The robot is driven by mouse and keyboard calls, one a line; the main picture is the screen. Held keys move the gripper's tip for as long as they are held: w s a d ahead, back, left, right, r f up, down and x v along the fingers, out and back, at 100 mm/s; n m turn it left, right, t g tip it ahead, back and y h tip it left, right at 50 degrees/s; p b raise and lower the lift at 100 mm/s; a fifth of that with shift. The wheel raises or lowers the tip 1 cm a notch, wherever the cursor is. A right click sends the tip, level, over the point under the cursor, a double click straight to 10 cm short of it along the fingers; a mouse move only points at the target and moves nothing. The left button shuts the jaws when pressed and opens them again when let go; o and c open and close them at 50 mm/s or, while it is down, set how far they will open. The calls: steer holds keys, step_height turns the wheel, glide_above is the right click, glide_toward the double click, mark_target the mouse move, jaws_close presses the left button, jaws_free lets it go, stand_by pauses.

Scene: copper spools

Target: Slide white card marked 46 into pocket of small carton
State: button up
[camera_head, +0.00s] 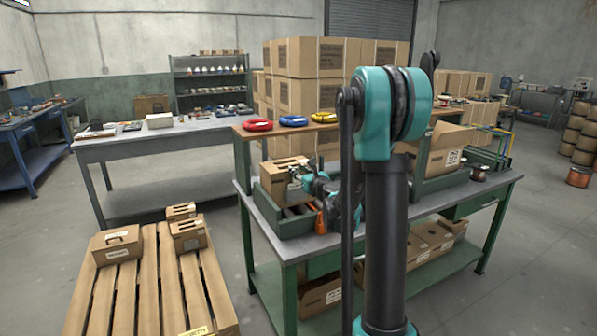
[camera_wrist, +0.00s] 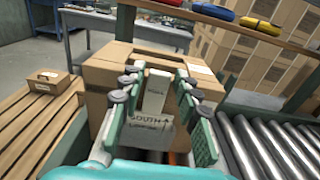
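A small brown carton (camera_head: 285,181) sits in a green-sided bay on the green workbench, and it fills the middle of the wrist view (camera_wrist: 108,76). A narrow white card (camera_wrist: 155,93) stands upright against its near face; its print is too small to read. The card's lower end meets a pale pocket (camera_wrist: 148,132) lettered "SOUTH"; how deep it sits inside, I cannot tell. My gripper (camera_wrist: 160,80) is open, its dark-tipped fingers spread on either side of the card with gaps showing. In the head view the gripper (camera_head: 300,186) is small and partly hidden by my arm.
Rollers (camera_wrist: 262,145) run to the right of the carton. A shelf above holds red (camera_head: 258,125), blue (camera_head: 293,121) and yellow (camera_head: 323,118) rings. A wooden pallet (camera_head: 150,280) with small cartons stands at left. A larger open carton (camera_head: 447,145) is on the right.

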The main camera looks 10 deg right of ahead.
steer(key=shift+o, duration=1.1)
steer(key=shift+s, duration=0.1)
steer(key=v, duration=1.1)
steer(key=shift+s, duration=0.4)
steer(key=shift+d, duration=0.15)
